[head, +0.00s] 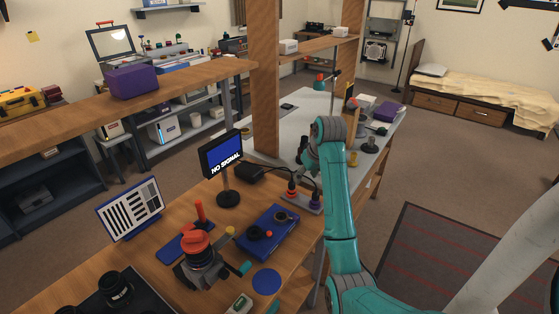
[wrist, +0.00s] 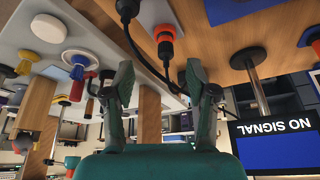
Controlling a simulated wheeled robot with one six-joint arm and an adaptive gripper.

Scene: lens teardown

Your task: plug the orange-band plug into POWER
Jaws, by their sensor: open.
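The orange-band plug (head: 291,188) stands upright in a pale grey holder (head: 306,204) on the wooden bench. It also shows in the wrist view (wrist: 165,42), with a black cable. A second plug, with a purple band (head: 315,199), stands to its right. My gripper (wrist: 159,70) is open and empty, and its fingertips are apart from the plug. In the head view my arm's wrist hides most of the gripper. I cannot make out a POWER label or socket in either view. The monitor (head: 221,154) reads NO SIGNAL and shows upside down in the wrist view (wrist: 276,132).
A black box (head: 250,172) with a cable lies between monitor and holder. A blue tray (head: 267,232) with small black parts and a red-topped device (head: 202,262) stand nearer. A striped chart (head: 130,208) stands at left. A white table (head: 295,118) lies beyond.

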